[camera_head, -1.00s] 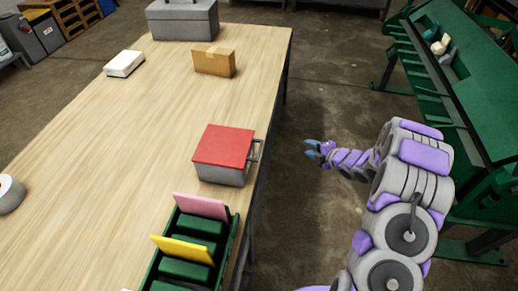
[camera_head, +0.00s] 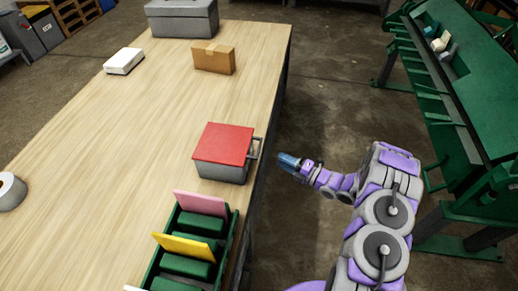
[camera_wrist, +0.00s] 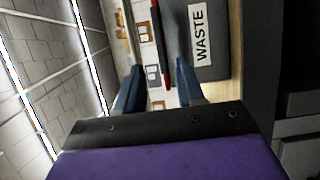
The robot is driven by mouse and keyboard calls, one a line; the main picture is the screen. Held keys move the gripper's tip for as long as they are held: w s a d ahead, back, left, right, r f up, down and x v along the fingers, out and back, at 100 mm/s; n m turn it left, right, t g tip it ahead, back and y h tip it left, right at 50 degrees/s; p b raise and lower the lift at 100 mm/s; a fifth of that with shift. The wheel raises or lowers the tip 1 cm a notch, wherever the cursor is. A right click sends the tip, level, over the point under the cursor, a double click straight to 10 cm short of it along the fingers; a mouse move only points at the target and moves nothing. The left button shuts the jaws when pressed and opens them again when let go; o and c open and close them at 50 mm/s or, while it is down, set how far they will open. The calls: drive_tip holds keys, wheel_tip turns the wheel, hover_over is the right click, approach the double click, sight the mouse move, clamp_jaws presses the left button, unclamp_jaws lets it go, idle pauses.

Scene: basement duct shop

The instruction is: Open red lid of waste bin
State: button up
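The waste bin (camera_head: 221,173) is a small grey box with a closed red lid (camera_head: 224,144), near the right edge of the wooden table. A grey handle (camera_head: 256,148) sticks out from its right side. My gripper (camera_head: 289,161) is to the right of the handle, past the table edge, with a gap between them. In the wrist view, my gripper (camera_wrist: 159,66) has its two blue fingers apart with nothing held. Beyond them show the red lid's edge (camera_wrist: 161,45) and the bin's grey wall with a white WASTE label (camera_wrist: 200,35), appearing turned sideways.
On the table (camera_head: 130,130), a green rack (camera_head: 165,262) with pink and yellow dividers stands just in front of the bin. A cardboard box (camera_head: 214,59), white box (camera_head: 124,61), grey case (camera_head: 182,18) and white roll (camera_head: 11,191) are further off. A green bench (camera_head: 480,100) stands right.

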sight(259, 147)
drive_tip(key=b+x, duration=0.1)
drive_tip(key=x, duration=1.1)
drive_tip(key=shift+c, duration=0.3)
clamp_jaws()
